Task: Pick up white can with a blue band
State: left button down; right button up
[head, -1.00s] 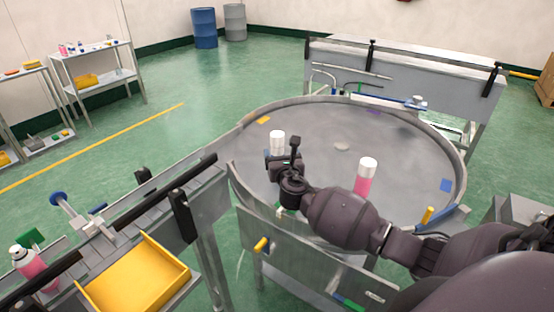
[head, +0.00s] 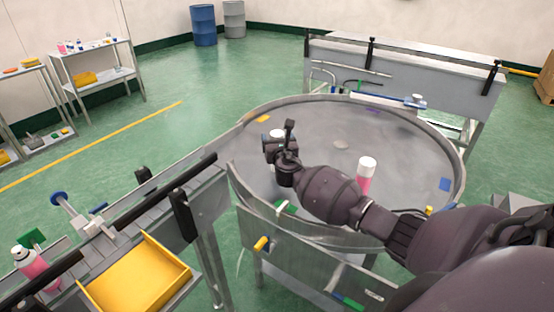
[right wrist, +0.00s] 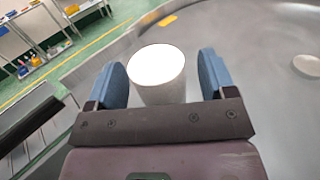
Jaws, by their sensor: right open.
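The white can (head: 277,133) stands upright on the round grey table. In the head view my right gripper hides most of it, and no blue band shows. In the right wrist view the can (right wrist: 158,70) stands between the two blue fingers, its pale round top facing the camera. My right gripper (head: 279,148) is open around the can, with a clear gap at the right finger and a narrower one at the left finger. My left gripper is not in view.
A pink can with a white cap (head: 366,168) stands on the round table (head: 400,135), beyond my right forearm. Another pink can (head: 35,268) and a yellow tray (head: 140,275) are at the lower left. The table's raised rim runs close to the gripper. The table's far middle is mostly clear.

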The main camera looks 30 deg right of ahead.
jog(key=c, duration=1.2)
jog(key=shift+c, duration=0.8)
jog(key=shift+r, duration=0.15)
